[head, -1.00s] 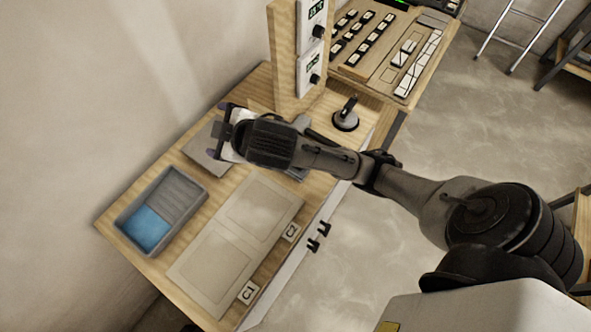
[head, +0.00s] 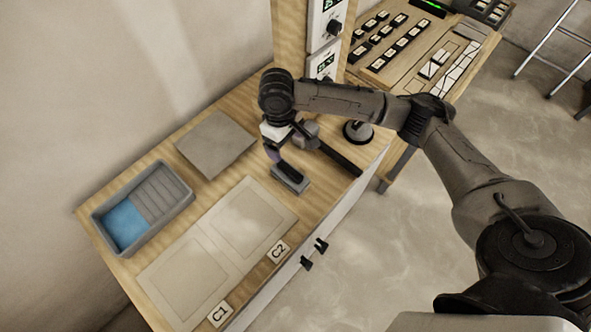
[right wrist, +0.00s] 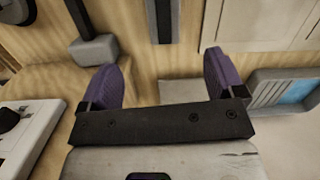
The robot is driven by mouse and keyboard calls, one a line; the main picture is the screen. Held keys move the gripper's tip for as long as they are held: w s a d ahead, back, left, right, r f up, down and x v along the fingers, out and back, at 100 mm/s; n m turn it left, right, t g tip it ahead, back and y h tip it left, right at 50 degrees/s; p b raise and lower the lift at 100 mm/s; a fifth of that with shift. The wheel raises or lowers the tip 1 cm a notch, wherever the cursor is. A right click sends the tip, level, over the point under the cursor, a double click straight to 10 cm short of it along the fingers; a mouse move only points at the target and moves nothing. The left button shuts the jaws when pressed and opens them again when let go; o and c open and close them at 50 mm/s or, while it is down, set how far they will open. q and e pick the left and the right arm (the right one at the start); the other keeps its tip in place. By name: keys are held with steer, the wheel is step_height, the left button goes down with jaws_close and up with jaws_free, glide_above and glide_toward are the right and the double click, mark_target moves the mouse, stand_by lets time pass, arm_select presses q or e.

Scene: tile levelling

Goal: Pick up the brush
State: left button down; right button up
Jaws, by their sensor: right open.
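A grey flat block with a dark grip on top (head: 290,178), which looks to be the brush, lies on the wooden bench beside the panel marked C2. In the right wrist view its dark grip (right wrist: 163,20) lies beyond the gap between my fingers, partly cut off by the top edge. My right gripper (head: 274,152) is above the bench just behind the brush, apart from it. In the right wrist view its two purple fingers (right wrist: 163,78) are spread wide with nothing between them. My left gripper is not in view.
A mallet (head: 338,156) and a suction cup (head: 357,133) lie close to the right of my gripper. A grey square slab (head: 214,146), a tray with a blue section (head: 178,208) and pale panels (head: 180,283) are to the left. A wooden post with dials (head: 291,38) stands behind.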

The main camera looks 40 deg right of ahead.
mark_target(290, 169)
steer(key=shift+m, duration=0.6)
steer(key=f, duration=0.4)
steer(key=s+f, duration=0.1)
steer(key=f, duration=0.2)
steer(key=shift+a+b, duration=0.25)
steer(key=shift+b, duration=0.15)
steer(key=shift+s+f, duration=0.1)
steer(key=shift+f, duration=0.9)
steer(key=f, duration=0.4)
steer(key=shift+s+b, duration=0.3)
steer(key=shift+s, duration=0.1)
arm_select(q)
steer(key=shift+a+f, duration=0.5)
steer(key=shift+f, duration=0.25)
arm_select(e)
steer(key=shift+f, duration=0.4)
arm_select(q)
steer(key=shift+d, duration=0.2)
arm_select(e)
steer(key=c, duration=1)
steer(key=shift+r, duration=0.1)
